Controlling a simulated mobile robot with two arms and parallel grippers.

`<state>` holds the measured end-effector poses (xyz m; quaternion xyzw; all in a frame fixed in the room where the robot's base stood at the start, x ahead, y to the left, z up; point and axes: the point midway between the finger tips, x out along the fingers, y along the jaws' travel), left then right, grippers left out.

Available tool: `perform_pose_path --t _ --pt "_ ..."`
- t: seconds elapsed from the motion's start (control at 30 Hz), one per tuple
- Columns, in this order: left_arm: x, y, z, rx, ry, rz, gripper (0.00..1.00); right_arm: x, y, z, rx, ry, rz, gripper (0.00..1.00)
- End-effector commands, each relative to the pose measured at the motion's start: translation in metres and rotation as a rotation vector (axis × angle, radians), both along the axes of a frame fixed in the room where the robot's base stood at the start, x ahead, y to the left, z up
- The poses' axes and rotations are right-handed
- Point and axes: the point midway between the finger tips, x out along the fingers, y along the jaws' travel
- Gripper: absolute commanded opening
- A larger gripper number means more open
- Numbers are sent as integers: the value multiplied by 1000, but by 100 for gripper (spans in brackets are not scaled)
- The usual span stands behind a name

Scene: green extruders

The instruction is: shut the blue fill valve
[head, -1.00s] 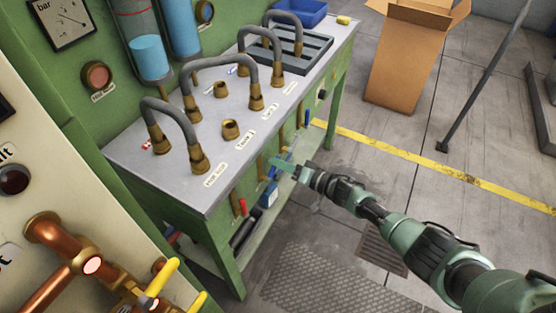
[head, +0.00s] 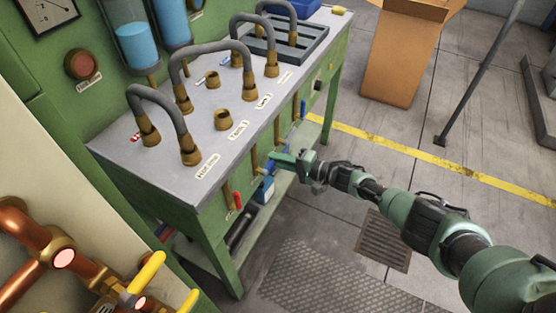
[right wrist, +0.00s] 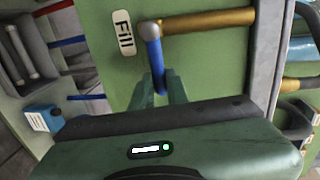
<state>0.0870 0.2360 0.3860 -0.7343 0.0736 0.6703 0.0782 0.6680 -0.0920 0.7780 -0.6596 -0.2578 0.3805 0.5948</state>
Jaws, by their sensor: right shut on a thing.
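The blue fill valve's lever (right wrist: 154,50) shows in the right wrist view beside a white "Fill" label (right wrist: 123,33). It joins the end of a brass pipe (right wrist: 210,21) and stands roughly across it. My right gripper (right wrist: 158,88) is shut on the lower end of the lever, with a finger on either side. In the head view my right gripper (head: 275,158) is at the green bench's front, below the grey top; it largely hides the lever there. My left gripper is not in view.
The green bench (head: 214,238) carries hoses on brass fittings. A red lever (head: 238,201) hangs left of my right gripper, and a blue box (head: 264,190) sits below. Another blue lever (head: 303,109) is farther along the front. The floor before the bench is mostly clear.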

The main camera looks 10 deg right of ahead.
Motion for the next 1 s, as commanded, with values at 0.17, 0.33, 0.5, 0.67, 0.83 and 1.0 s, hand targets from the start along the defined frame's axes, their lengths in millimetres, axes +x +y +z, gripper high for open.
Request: perform_pose_path --t 0.17,0.33,0.5,0.67,0.83,1.0 --pt "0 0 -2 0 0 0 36 -1 0 -3 8 17 -1 0" --pt "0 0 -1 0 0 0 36 -1 0 -3 10 18 0 0" --pt "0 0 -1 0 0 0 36 -1 0 -3 10 18 1 0" --pt "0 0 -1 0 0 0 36 -1 0 -2 10 17 1 37" --pt "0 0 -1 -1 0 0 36 -1 0 -2 10 15 0 37" --pt "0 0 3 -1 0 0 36 -5 -8 0 10 17 -1 37"
